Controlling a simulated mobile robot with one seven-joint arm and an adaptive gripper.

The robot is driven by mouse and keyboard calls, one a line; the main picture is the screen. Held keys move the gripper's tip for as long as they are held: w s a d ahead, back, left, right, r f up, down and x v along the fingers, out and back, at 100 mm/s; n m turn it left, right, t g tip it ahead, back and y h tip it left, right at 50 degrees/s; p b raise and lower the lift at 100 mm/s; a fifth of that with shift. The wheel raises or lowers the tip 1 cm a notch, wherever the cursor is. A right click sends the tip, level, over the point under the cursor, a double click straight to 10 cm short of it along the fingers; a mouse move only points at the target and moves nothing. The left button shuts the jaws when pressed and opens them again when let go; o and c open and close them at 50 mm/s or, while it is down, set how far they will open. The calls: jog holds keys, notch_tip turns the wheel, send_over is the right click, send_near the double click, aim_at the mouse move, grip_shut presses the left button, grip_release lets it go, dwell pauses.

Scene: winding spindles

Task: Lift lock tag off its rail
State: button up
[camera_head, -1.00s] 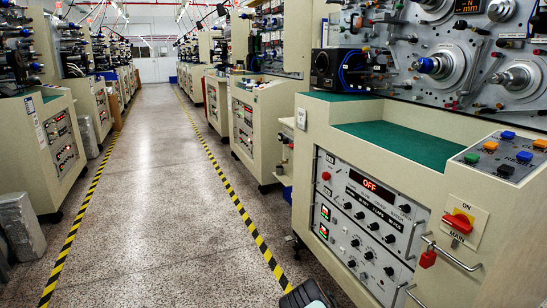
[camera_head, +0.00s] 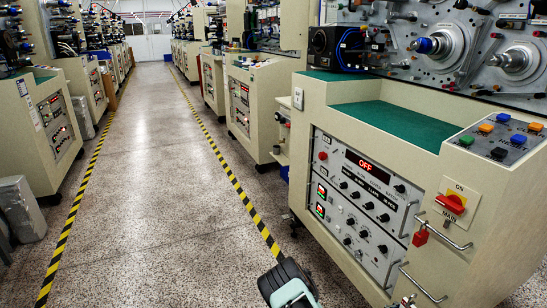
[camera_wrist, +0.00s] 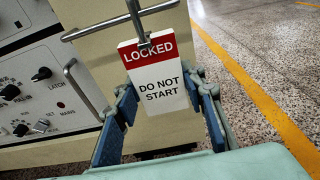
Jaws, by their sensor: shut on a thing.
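The lock tag (camera_wrist: 160,78) hangs in the wrist view, white with a red band reading LOCKED, DO NOT START. Its top is at a metal hook on the rail (camera_wrist: 90,32). My gripper (camera_wrist: 166,103) is shut on the tag, with one blue finger at each side edge. The tag looks upright and close to the rail; I cannot tell whether its hook bears on the rail. In the head view a red piece (camera_head: 420,238) hangs at a metal rail (camera_head: 445,232) below the main switch; I cannot tell whether it belongs to the tag.
The beige machine (camera_head: 480,260) stands at the right with its OFF display (camera_head: 365,165) and red main switch (camera_head: 450,204). In the wrist view a control panel with a handle (camera_wrist: 86,90) is close at left. Open floor (camera_head: 150,190) with striped tape lies left of the machine.

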jog(key=shift+s+a, duration=0.1)
jog(key=shift+a, duration=0.1)
jog(key=r+p+v, duration=0.1)
jog(key=p+v, duration=0.2)
jog(key=v, duration=0.5)
jog(key=shift+r+p, duration=0.3)
jog(key=shift+r, duration=0.1)
